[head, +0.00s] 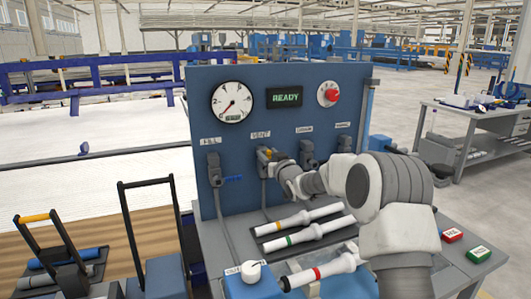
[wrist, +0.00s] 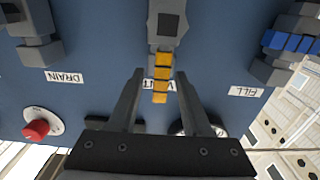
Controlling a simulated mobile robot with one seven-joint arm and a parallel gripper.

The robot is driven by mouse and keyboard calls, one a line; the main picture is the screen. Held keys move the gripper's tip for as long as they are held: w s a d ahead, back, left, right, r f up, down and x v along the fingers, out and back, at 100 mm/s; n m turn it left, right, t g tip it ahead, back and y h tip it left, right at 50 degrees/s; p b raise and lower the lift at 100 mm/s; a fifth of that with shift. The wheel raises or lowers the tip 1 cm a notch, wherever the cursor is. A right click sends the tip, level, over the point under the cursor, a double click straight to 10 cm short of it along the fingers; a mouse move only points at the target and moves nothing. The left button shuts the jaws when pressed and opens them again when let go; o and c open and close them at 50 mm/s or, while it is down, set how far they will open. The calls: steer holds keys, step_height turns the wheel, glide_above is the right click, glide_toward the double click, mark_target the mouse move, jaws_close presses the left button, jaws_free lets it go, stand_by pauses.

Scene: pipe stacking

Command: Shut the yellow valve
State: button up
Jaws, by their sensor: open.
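The yellow valve handle (wrist: 161,80) shows in the wrist view on the grey VENT valve body (wrist: 167,22). It lies in line with the body and points toward the VENT label, partly covering it. My gripper (wrist: 160,73) is open, with one finger on each side of the handle and a visible gap on both sides. In the head view a bit of the yellow handle (head: 265,153) shows beside my gripper (head: 276,164) at the panel. My gripper and arm hide part of the valve there.
The blue panel (head: 290,85) carries a gauge (head: 232,102), a READY display (head: 285,97) and a red knob (head: 328,94). The FILL valve's blue handle (head: 233,178) is left of VENT; the DRAIN valve (head: 308,156) is right. Several white tubes (head: 300,219) lie below.

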steer(key=shift+x, duration=1.2)
steer(key=shift+c, duration=0.3)
jaws_close()
stand_by(0.4)
